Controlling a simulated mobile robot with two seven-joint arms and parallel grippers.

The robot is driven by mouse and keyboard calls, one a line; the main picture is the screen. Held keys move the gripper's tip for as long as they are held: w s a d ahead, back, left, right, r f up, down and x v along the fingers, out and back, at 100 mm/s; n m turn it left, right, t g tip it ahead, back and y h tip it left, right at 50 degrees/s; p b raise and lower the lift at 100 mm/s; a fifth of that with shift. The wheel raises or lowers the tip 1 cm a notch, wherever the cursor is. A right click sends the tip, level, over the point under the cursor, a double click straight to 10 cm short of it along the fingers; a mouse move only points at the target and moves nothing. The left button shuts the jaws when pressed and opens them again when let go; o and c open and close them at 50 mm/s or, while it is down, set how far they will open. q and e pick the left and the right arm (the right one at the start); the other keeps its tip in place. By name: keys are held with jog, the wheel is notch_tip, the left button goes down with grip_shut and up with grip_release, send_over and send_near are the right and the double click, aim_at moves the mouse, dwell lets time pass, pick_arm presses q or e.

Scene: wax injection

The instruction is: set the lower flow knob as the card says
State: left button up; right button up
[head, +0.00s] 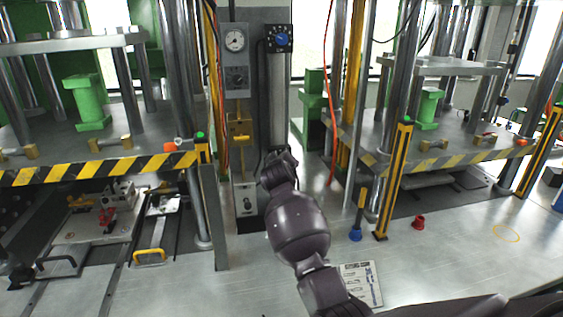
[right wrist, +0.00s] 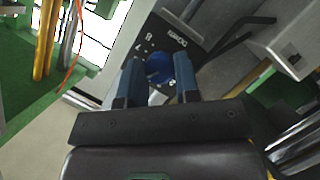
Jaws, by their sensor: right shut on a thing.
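My right gripper (head: 278,158) is raised in front of the grey column in the head view, and its hand hides what lies behind it. In the right wrist view the two fingers of this gripper (right wrist: 157,77) are shut on a blue knob (right wrist: 158,67), at a dark plate (right wrist: 172,38) with white marks. An upper blue knob (head: 281,39) shows on a black box in the head view. A white card (head: 364,284) lies on the bench, partly behind my right arm; its text is too small to read. My left gripper is out of view.
A gauge (head: 235,40), a black dial (head: 237,77) and a yellow lever (head: 239,137) sit on the panel left of the hand. Green presses with striped edges flank the column. A blue piece (head: 355,234) and a red piece (head: 419,222) stand on the bench.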

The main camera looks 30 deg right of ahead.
dwell(0.3)
jog(key=o, duration=0.9)
jog(key=shift+o, duration=0.2)
jog(key=shift+s+a, duration=0.1)
jog(key=v, duration=1)
jog(key=shift+s+b, duration=0.25)
jog(key=shift+b, duration=0.15)
jog(key=shift+a, duration=0.15)
